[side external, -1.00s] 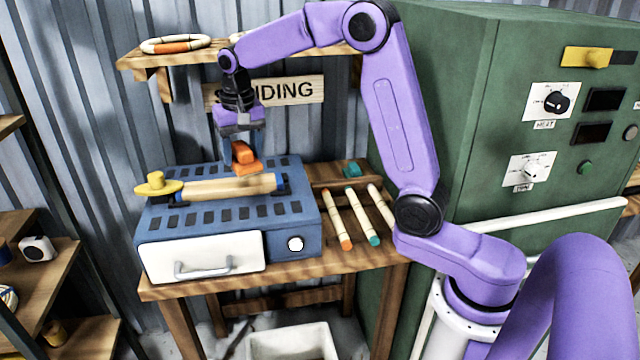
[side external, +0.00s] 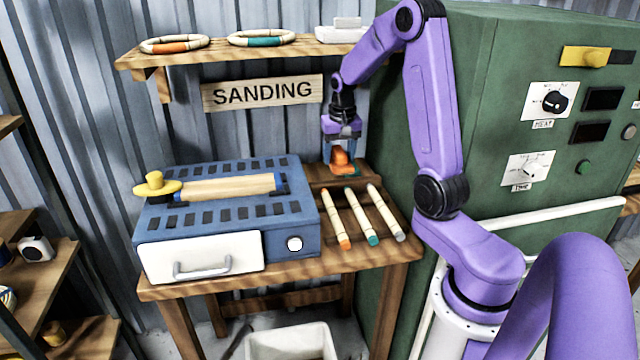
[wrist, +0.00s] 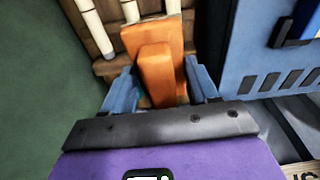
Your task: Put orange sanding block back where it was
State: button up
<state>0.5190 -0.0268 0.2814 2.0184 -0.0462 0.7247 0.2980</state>
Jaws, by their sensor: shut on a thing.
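The orange sanding block (side external: 342,158) is between the fingers of my gripper (side external: 342,164), over the wooden rack (side external: 318,179) at the back right of the table. In the wrist view, the blue fingers of my gripper (wrist: 160,86) flank the raised orange grip of the block (wrist: 156,68). A teal block (side external: 354,173) shows only in part by the orange block, partly hidden by my gripper. I cannot tell whether the orange block touches the rack or the teal block.
The blue sanding machine (side external: 222,215) stands left, with a rattan pole (side external: 228,187) on top. Several poles with coloured tips (side external: 354,217) lie in front of the rack. The green cabinet (side external: 480,130) is close on the right, and a shelf (side external: 240,54) is above.

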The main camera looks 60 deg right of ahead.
jog(key=shift+s+d+f, duration=0.15)
jog(key=shift+d+f, duration=0.05)
jog(key=shift+d, duration=0.4)
jog(key=shift+d+f, duration=0.15)
jog(key=shift+d, duration=0.1)
jog(key=w+d+f, duration=0.2)
jog(key=w+f, duration=0.1)
jog(key=w+d+f, duration=0.2)
jog(key=w+f, duration=0.1)
jog(key=w, duration=0.1)
jog(key=w+d+f, duration=0.2)
jog(key=w+f, duration=0.1)
jog(key=w, duration=0.1)
jog(key=shift+w+d, duration=0.1)
jog(key=shift+d, duration=0.2)
jog(key=shift+w+d+f, duration=0.1)
jog(key=shift+w+f, duration=0.1)
jog(key=shift+f, duration=0.05)
jog(key=shift+w+f, duration=0.1)
jog(key=shift+f, duration=1.5)
